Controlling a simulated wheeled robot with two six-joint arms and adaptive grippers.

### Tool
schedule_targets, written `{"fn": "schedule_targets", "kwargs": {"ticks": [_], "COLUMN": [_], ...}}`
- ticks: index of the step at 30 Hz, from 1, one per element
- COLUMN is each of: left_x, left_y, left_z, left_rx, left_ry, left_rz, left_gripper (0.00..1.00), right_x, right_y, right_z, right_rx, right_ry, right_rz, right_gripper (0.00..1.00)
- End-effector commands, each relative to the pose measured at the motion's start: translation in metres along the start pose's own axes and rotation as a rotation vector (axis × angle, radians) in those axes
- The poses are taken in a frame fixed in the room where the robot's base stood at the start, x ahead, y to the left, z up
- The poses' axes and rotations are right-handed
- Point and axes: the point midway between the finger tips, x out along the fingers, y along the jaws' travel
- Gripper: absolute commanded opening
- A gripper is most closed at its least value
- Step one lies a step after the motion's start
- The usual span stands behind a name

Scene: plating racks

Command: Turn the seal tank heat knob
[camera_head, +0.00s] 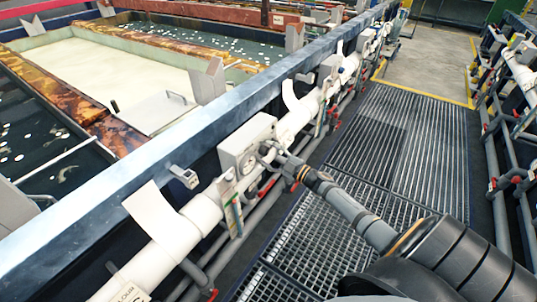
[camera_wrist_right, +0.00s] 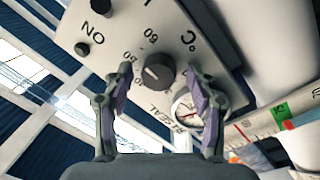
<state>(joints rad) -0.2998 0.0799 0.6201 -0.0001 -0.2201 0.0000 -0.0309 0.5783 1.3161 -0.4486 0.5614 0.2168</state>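The seal tank heat control is a grey box (camera_head: 247,143) mounted on the white pipe along the tank rail. In the right wrist view its face plate (camera_wrist_right: 130,30) carries a round dark heat knob (camera_wrist_right: 158,72) with a scale in °C around it. My right gripper (camera_head: 266,152) is at the box face in the head view. In the right wrist view the right gripper (camera_wrist_right: 162,90) is open, with one finger on each side of the knob. A visible gap lies between each finger and the knob. My left gripper is not in view.
A small round gauge (camera_wrist_right: 185,108) sits just below the knob, close to the right-hand finger. White pipes (camera_head: 200,215) run along the blue tank rail (camera_head: 150,160). The grating walkway (camera_head: 375,140) is clear beyond my right arm.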

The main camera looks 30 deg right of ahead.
Motion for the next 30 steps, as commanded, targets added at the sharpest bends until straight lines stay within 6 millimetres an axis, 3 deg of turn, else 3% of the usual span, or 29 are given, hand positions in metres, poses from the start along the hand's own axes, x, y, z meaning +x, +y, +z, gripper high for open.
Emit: {"fn": "schedule_targets", "kwargs": {"ticks": [5, 8, 15, 21, 30], "left_x": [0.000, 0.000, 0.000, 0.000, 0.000], "left_y": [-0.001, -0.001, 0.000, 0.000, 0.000], "left_z": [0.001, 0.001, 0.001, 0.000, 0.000], "left_rx": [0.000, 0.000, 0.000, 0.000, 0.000], "left_ry": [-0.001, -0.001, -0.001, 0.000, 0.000], "left_rz": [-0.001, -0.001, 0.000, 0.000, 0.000], "left_gripper": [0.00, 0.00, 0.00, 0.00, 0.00], "right_x": [-0.002, -0.013, -0.069, -0.106, -0.120], "right_y": [0.000, 0.000, -0.002, -0.001, 0.000], "right_z": [0.000, 0.001, 0.001, 0.000, 0.000], "right_rx": [-0.001, -0.002, -0.001, -0.001, -0.001], "right_ry": [0.000, -0.001, -0.002, 0.000, 0.001], "right_rz": [-0.001, -0.003, -0.008, -0.006, 0.000], "right_gripper": [0.58, 0.58, 0.58, 0.58, 0.58]}}
